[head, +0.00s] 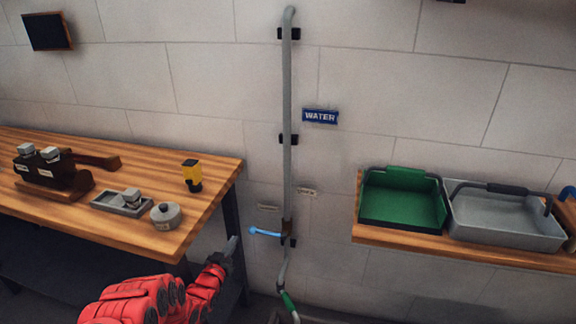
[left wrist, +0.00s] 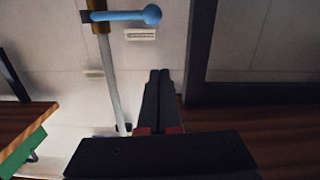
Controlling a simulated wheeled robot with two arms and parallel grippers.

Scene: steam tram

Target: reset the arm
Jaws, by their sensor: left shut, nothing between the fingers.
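My left arm, red, comes in from the bottom of the head view. Its gripper (head: 232,243) is beside the front right corner of the wooden bench, below and left of the blue valve handle (head: 265,232) on the grey pipe (head: 287,110). In the left wrist view the two dark fingers (left wrist: 160,74) are together with nothing between them. The blue handle (left wrist: 125,15) shows beyond them, with a visible gap. My right gripper is not in view.
The bench (head: 140,228) holds a dark block device, a small tray (head: 122,205), a round lidded tin (head: 166,215) and a yellow-black item (head: 192,175). A right shelf (head: 450,252) holds a green bin (head: 402,198) and a grey bin (head: 505,222). A hose with a green nozzle (head: 288,306) hangs below the pipe.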

